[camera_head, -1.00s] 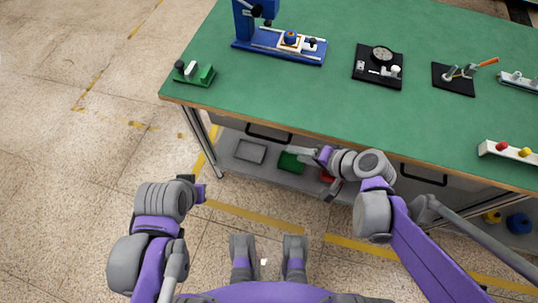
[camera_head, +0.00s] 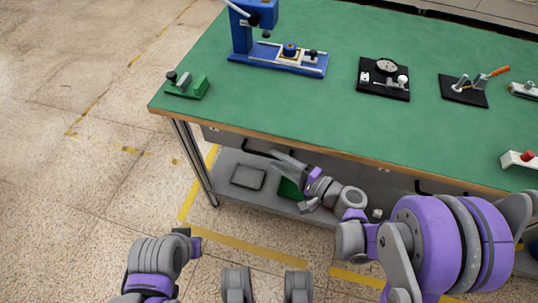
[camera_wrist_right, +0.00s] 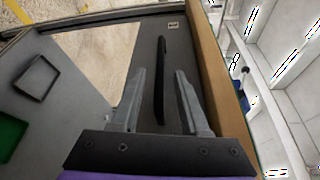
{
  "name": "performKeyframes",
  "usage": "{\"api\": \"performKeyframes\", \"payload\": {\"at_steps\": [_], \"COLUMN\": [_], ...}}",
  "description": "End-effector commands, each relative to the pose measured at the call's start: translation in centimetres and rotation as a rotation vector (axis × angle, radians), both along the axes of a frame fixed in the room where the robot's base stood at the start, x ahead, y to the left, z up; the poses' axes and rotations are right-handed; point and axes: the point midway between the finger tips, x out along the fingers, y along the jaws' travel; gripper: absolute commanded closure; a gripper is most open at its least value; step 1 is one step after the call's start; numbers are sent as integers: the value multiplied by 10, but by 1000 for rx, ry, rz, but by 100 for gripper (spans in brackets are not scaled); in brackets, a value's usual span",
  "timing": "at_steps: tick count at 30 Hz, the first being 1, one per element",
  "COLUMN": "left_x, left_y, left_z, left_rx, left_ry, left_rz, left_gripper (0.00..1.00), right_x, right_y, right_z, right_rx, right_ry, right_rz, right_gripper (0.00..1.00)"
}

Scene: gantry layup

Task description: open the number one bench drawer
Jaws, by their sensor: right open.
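The bench drawer (camera_head: 222,136) with a grey front is under the left end of the green-topped bench. In the right wrist view its front (camera_wrist_right: 185,48) has a black bar handle (camera_wrist_right: 160,80) and a small label plate (camera_wrist_right: 173,25) too small to read. My right gripper (camera_head: 277,159) is at the drawer front, open. In the right wrist view its fingers (camera_wrist_right: 159,75) lie on either side of the handle, with gaps; I cannot tell how deep the handle sits between them. The drawer looks closed.
The wooden bench edge (camera_head: 330,159) overhangs the drawer just above my right gripper. A lower shelf (camera_head: 225,185) holds a grey tray (camera_head: 248,177) and a green bin (camera_head: 290,188). A bench leg (camera_head: 193,160) stands left. Floor at left is clear.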

Motion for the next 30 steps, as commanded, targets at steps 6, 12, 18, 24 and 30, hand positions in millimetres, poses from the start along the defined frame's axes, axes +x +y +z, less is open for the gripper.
{"api": "performKeyframes", "payload": {"at_steps": [6, 12, 18, 24, 30], "left_x": [0, 0, 0, 0, 0], "left_y": [0, 0, 0, 0, 0], "left_z": [-3, -4, -4, -4, -4], "left_rx": [0, 0, 0, 0, 0], "left_ry": [1, 1, 1, 1, 1], "left_rz": [0, 0, 0, 0, 0], "left_gripper": [100, 100, 100, 100, 100], "right_x": [19, 24, 24, 23, 23], "right_y": [23, 29, 28, 28, 28], "right_z": [-3, -3, -3, -3, -3], "right_rx": [1, 0, 0, -1, 0], "right_ry": [1, 0, 0, 1, 0], "right_rz": [1, 0, 0, 0, 0], "right_gripper": [55, 55, 55, 91, 100]}}
